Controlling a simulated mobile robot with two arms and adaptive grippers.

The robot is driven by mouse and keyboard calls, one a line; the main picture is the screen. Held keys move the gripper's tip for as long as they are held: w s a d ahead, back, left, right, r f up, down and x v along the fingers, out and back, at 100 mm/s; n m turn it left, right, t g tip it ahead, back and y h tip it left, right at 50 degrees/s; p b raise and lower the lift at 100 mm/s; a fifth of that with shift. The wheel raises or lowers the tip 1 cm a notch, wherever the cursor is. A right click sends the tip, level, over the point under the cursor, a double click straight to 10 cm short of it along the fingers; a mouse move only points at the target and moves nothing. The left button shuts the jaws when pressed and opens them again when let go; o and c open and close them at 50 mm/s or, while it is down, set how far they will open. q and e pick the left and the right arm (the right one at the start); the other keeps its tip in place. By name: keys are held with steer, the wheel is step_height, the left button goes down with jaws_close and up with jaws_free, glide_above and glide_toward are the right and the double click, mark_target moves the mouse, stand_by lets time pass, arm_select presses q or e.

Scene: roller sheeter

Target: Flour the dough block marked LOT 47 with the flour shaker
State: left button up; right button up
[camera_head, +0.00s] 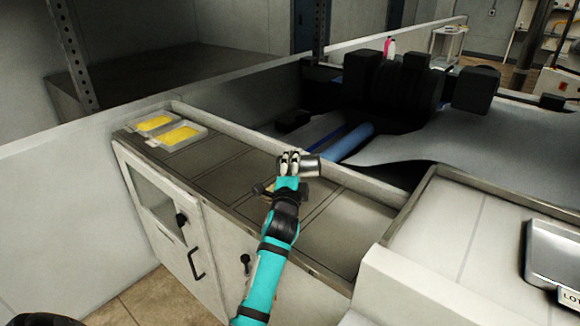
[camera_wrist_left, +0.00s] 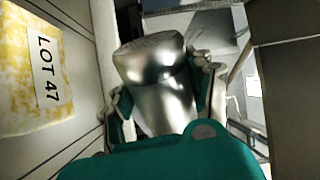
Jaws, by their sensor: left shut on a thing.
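My left gripper (camera_head: 291,168) is shut on the silver metal flour shaker (camera_head: 313,166), above the grey counter. In the left wrist view, the shaker (camera_wrist_left: 160,85) sits between the fingers (camera_wrist_left: 163,97), with its perforated top facing away from the wrist. The shaker looks tilted towards its side in the head view. The dough block marked LOT 47 (camera_wrist_left: 22,90) shows at the left of the wrist view, pale with yellow patches and a white label, beside the shaker and apart from it. In the head view I cannot clearly pick out this block. My right gripper is out of view.
Two shallow trays with yellow contents (camera_head: 178,136) lie at the counter's far left end. A low ledge (camera_head: 235,135) runs behind the counter. Dark machinery (camera_head: 395,85) and a blue roller (camera_head: 352,141) stand beyond it. A metal tray (camera_head: 552,252) with a partly visible LOT tag is at right.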

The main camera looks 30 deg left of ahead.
mark_target(305, 173)
arm_select(q)
steer(key=shift+w+d+b, duration=0.2)
steer(key=shift+w+d, duration=0.05)
steer(key=shift+d, duration=0.35)
steer(key=shift+w+d+b, duration=0.2)
steer(key=shift+w+d, duration=0.05)
steer(key=shift+d, duration=0.3)
steer(key=shift+w+d, duration=0.15)
steer(key=shift+d, duration=0.2)
steer(key=shift+a, duration=0.1)
steer(key=shift+s+a+r+p, duration=0.2)
steer(key=shift+s+a+p, duration=0.2)
steer(key=shift+a+p, duration=0.35)
steer(key=shift+s+a+f, duration=0.15)
steer(key=shift+a, duration=0.15)
